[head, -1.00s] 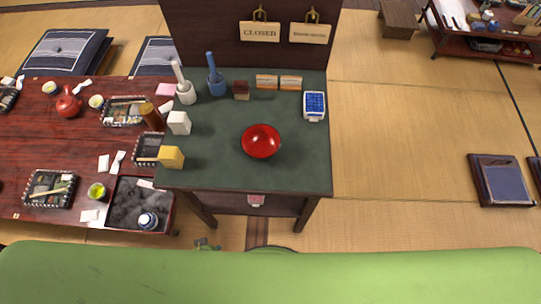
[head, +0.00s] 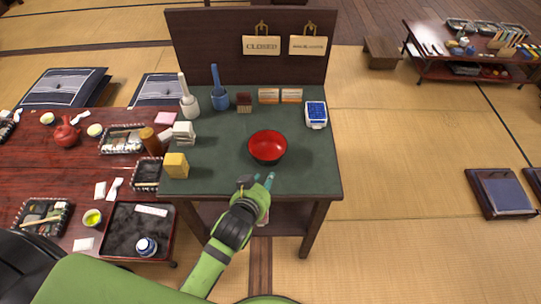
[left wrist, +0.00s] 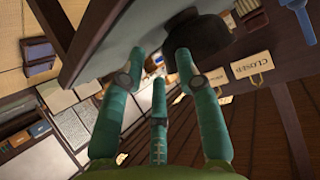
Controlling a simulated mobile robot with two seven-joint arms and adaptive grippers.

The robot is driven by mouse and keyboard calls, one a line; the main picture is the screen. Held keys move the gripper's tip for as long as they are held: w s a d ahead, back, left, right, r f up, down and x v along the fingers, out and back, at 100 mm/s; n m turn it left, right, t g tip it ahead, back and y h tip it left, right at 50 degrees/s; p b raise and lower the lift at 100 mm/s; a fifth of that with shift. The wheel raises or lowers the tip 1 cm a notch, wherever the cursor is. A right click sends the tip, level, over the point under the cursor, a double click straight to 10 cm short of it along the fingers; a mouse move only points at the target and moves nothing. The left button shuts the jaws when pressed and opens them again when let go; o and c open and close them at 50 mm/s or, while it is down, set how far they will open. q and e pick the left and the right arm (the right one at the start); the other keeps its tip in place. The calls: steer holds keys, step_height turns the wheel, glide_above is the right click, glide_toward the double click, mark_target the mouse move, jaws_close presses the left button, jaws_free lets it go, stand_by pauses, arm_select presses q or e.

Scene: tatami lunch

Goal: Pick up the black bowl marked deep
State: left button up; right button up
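A bowl (head: 267,148), red inside and dark at its outer edge, stands upright on the dark green table top (head: 230,158). In the left wrist view its dark outside (left wrist: 205,40) shows near the top, close to the fingertip on the right. No marking can be read on it. My left gripper (head: 257,180) is at the table's front edge, just in front of the bowl. Its teal fingers (left wrist: 158,60) are spread apart with nothing between them. I cannot tell whether the right fingertip touches the bowl. My right gripper is out of view.
A blue-faced device (head: 316,113) stands at back right. The front right of the table is clear.

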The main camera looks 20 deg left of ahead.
arm_select(q)
steer(key=w+d+r+t, duration=0.2)
steer(key=w+r, duration=0.1)
steer(key=shift+w+d+h, duration=0.15)
steer(key=shift+d+h, duration=0.05)
steer(key=shift+h, duration=0.1)
steer(key=shift+a+p+x, duration=0.2)
steer(key=shift+p+x, duration=0.3)
steer(key=shift+x, duration=2.75)
jaws_close()
steer(key=shift+r, duration=0.1)
